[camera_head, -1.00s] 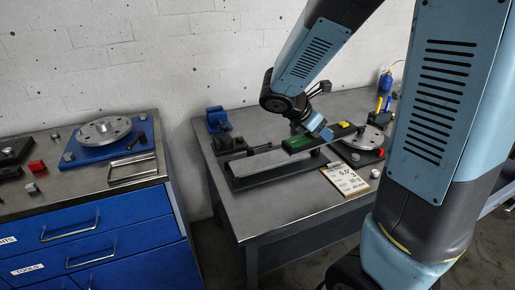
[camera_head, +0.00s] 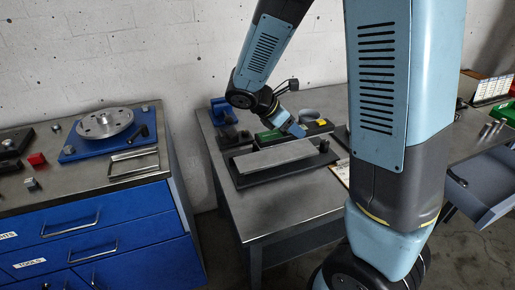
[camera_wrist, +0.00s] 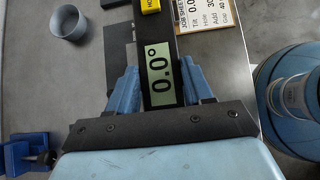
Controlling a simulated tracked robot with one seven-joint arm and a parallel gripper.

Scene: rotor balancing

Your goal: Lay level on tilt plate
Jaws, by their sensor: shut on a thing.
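The level is a long black bar with a green side (camera_head: 268,136) and a yellow part (camera_head: 321,122). In the wrist view the level (camera_wrist: 163,75) shows a display reading 0.0°. My gripper (camera_wrist: 160,92) is shut across it, one blue finger on each side; in the head view my gripper (camera_head: 292,130) comes down on it from above. The tilt plate (camera_head: 275,156) is a flat grey plate on a black base, in front of the level in the head view. I cannot tell whether the level touches anything below it.
A blue vise-like tool (camera_head: 222,110) stands at the table's back left, and a grey cup (camera_head: 309,115) behind the level. A job sheet (camera_head: 342,172) lies right of the plate, partly hidden by my arm. The table front is clear. A rotor (camera_head: 104,122) sits on the left cabinet.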

